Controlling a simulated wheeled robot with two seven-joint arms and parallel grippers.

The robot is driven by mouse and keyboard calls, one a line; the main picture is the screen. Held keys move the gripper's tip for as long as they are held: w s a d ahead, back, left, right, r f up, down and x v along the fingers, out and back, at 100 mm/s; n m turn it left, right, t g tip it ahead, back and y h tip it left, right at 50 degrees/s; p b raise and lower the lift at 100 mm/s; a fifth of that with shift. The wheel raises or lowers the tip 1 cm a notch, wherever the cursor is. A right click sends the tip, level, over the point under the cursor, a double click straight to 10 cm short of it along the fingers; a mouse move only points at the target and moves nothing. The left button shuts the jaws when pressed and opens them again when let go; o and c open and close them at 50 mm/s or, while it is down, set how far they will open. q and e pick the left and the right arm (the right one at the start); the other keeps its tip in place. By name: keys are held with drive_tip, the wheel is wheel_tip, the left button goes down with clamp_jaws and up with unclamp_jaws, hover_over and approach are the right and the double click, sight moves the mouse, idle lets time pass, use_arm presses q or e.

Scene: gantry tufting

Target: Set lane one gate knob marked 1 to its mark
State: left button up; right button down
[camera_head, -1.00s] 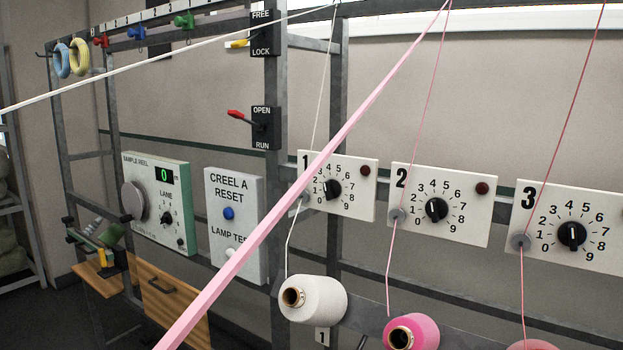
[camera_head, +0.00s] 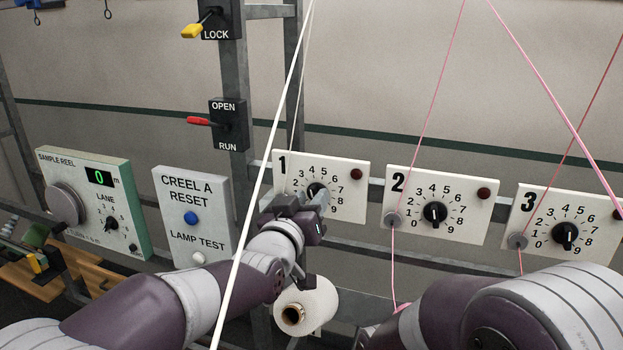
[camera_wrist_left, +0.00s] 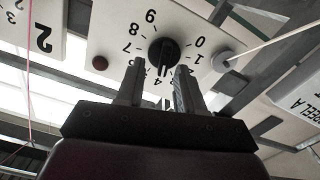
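The lane one plate (camera_head: 345,200), marked 1, carries a black gate knob (camera_head: 316,189) in a ring of digits. In the head view my left gripper (camera_head: 303,201) is in front of the plate's lower left and hides part of the dial. The upside-down left wrist view shows the knob (camera_wrist_left: 163,52) just beyond my left fingertips (camera_wrist_left: 161,68). The fingers are open, one to each side of the knob's line; contact cannot be told. The knob's pale pointer faces the 4 to 5 side. My right arm shows at lower right, its gripper out of view.
A white yarn (camera_head: 262,185) runs in front of my left arm. A white cone (camera_head: 308,308) sits below it. The lane two knob (camera_head: 434,213) and lane three knob (camera_head: 565,236) are to the right. The reset panel (camera_head: 193,215) is to the left.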

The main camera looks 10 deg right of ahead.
use_arm(q)
drive_tip(key=shift+w, duration=0.7)
drive_tip(key=shift+s+d, duration=0.15)
drive_tip(key=shift+s, duration=0.05)
drive_tip(key=shift+d, duration=0.1)
drive_tip(key=c, duration=0.4)
clamp_jaws()
drive_tip(key=shift+w, duration=0.1)
use_arm(e)
drive_tip(key=shift+a+r, duration=0.2)
drive_tip(key=shift+r, duration=0.3)
